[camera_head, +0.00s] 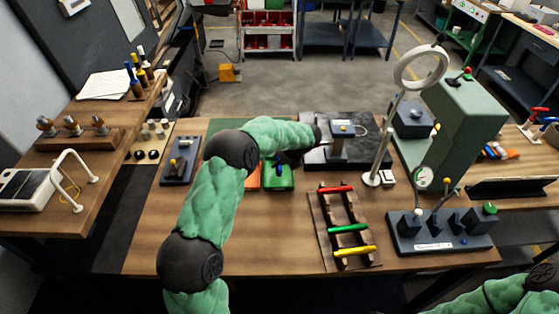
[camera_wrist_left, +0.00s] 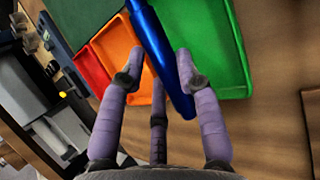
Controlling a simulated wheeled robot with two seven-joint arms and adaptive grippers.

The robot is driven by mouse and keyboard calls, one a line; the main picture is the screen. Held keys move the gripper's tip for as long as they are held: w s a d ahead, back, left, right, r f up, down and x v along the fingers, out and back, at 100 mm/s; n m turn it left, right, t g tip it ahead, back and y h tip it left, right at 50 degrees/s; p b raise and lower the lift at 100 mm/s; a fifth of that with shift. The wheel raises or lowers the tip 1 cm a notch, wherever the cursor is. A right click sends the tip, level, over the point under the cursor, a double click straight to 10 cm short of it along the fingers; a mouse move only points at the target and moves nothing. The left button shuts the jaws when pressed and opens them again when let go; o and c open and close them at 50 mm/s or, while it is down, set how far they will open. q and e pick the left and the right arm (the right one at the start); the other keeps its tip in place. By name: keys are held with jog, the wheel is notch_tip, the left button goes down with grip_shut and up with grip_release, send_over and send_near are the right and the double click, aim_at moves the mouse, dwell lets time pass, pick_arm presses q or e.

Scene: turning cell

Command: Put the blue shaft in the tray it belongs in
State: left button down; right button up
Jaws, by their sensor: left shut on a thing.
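The blue shaft (camera_wrist_left: 160,55) is between the purple fingers of my left gripper (camera_wrist_left: 160,62), which is shut on it. In the left wrist view it slants across the gap between the orange tray (camera_wrist_left: 116,43) and the green tray (camera_wrist_left: 222,40). The red tray (camera_wrist_left: 90,70) lies beyond the orange one. In the head view a small blue part of the shaft (camera_head: 279,169) shows over the green tray (camera_head: 281,184); my left forearm hides most of the gripper and trays. Whether the shaft touches a tray, I cannot tell. My right gripper is out of view.
A dark rack (camera_head: 324,232) holds a red, a green and a yellow shaft right of the trays. A ring lamp (camera_head: 389,125), a green machine (camera_head: 465,120) and a gauge stand (camera_head: 440,232) stand farther right. The table's front left is clear.

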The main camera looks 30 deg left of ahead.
pick_arm(q)
jog(key=shift+f+b, duration=0.7)
jog(key=shift+f, duration=1.75)
jog(key=c, duration=0.8)
grip_release()
